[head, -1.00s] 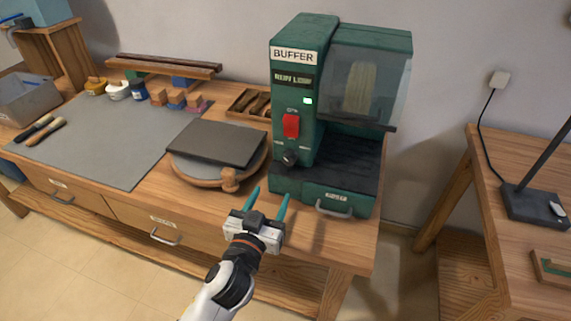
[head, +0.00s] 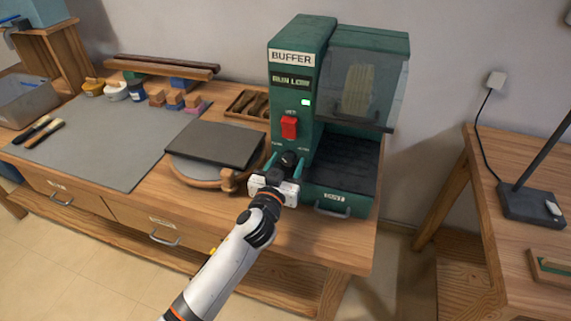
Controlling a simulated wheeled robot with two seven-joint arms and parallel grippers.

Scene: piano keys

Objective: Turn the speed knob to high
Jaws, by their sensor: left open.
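The green buffer machine (head: 303,90) stands on the wooden bench, with a "BUFFER" label, a display that seems to read "RUN LOW", a lit green light and a red switch (head: 289,127). The dark speed knob (head: 289,158) is low on its front, below the switch. My left gripper (head: 286,163) is open, with its teal fingers on either side of the knob. I cannot tell whether the fingers touch it. The gripper body hides the panel below the knob. My right gripper is not in view.
A round wooden stand with a dark plate (head: 214,143) is close to the left of my gripper. A clear shield (head: 365,88) covers the buffing wheel at the right. The dust drawer handle (head: 332,212) sticks out below. A grey mat (head: 110,140) lies further left.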

